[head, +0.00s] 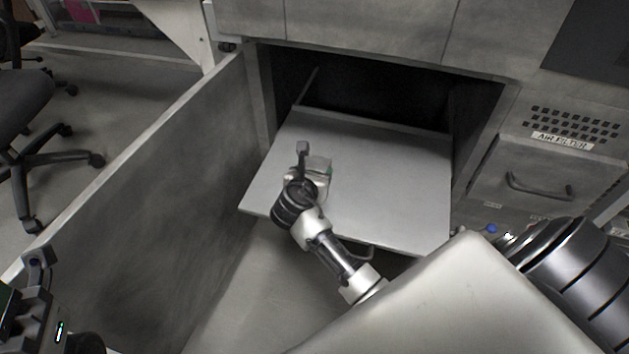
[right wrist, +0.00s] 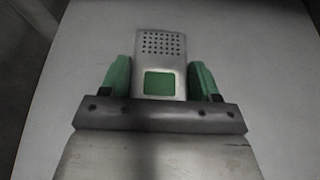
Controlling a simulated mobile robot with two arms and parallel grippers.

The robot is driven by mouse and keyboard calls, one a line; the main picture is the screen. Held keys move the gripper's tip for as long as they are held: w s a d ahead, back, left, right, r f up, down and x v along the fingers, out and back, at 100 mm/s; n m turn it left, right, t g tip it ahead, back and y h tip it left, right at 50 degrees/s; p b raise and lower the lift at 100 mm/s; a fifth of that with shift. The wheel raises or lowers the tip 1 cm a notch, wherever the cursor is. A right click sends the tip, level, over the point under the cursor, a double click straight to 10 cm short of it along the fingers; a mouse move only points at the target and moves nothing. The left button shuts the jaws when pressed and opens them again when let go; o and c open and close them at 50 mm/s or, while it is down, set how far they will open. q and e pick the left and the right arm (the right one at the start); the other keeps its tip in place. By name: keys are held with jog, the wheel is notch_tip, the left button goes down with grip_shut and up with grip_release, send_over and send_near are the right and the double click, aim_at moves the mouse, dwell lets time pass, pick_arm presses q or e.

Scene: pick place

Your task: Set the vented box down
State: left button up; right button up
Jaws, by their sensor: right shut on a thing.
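The vented box (right wrist: 161,45) is a small grey metal box with rows of round holes and a green panel. My right gripper (right wrist: 161,80) is shut on it, with one green finger on each side in the right wrist view. In the head view the right gripper (head: 314,165) is over the left part of a pull-out shelf (head: 390,170), and the box (head: 319,162) shows partly behind the fingers. I cannot tell whether the box touches the shelf. My left gripper (head: 38,268) is partly in view at the lower left; its jaws are not clear.
The shelf sticks out of an open dark cabinet bay (head: 370,85). An open cabinet door (head: 150,190) stands to its left. A closed drawer (head: 535,180) with a handle is at the right. The middle and right of the shelf are bare. An office chair (head: 30,120) stands far left.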

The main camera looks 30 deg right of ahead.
jog(key=shift+f, duration=0.4)
jog(key=o, duration=1)
